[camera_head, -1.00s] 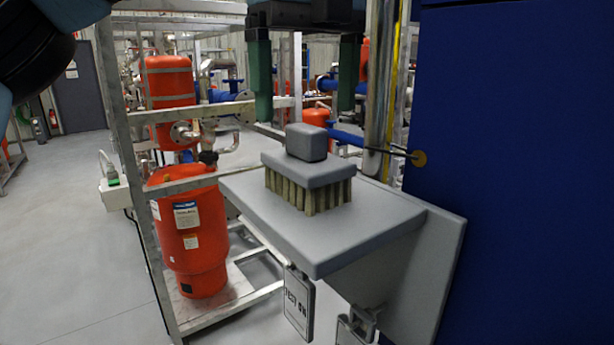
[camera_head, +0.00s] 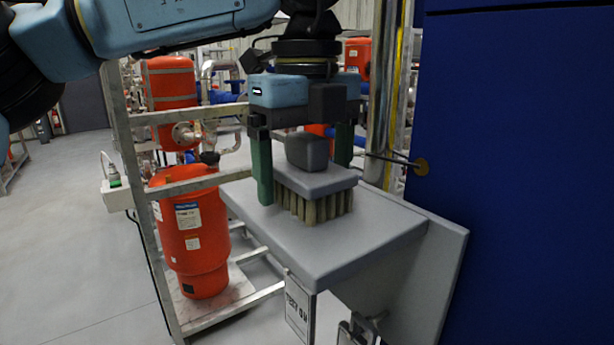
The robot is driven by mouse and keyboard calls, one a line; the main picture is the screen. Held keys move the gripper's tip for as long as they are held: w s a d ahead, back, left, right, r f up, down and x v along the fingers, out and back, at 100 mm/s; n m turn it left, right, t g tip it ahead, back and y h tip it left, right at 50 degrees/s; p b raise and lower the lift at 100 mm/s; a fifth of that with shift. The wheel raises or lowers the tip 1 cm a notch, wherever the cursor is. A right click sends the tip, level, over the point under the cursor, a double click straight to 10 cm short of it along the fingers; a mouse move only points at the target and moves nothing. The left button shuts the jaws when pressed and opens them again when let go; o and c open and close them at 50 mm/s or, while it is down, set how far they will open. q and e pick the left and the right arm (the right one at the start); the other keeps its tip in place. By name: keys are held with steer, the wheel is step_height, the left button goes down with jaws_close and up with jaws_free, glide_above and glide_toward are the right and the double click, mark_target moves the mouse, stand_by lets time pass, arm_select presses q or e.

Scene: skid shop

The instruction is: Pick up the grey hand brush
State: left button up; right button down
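The grey hand brush (camera_head: 318,182) sits bristles down on a grey shelf (camera_head: 350,240), with its block handle on top. My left gripper (camera_head: 304,175) has come down over it from above. Its green fingers stand apart on either side of the brush handle, one at the left and one behind at the right. A gap shows between the left finger and the handle, so the gripper is open. The right finger is partly hidden behind the brush. My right gripper is not in view.
A blue panel (camera_head: 520,180) rises close on the right of the shelf, with a thin rod reaching from it. A metal frame (camera_head: 150,240) with red tanks (camera_head: 195,235) stands at the left. Signs hang below the shelf's front edge. Open floor lies at the far left.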

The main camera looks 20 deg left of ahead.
arm_select(q)
steer(key=c, duration=1.1)
step_height(320, 180, up, 10)
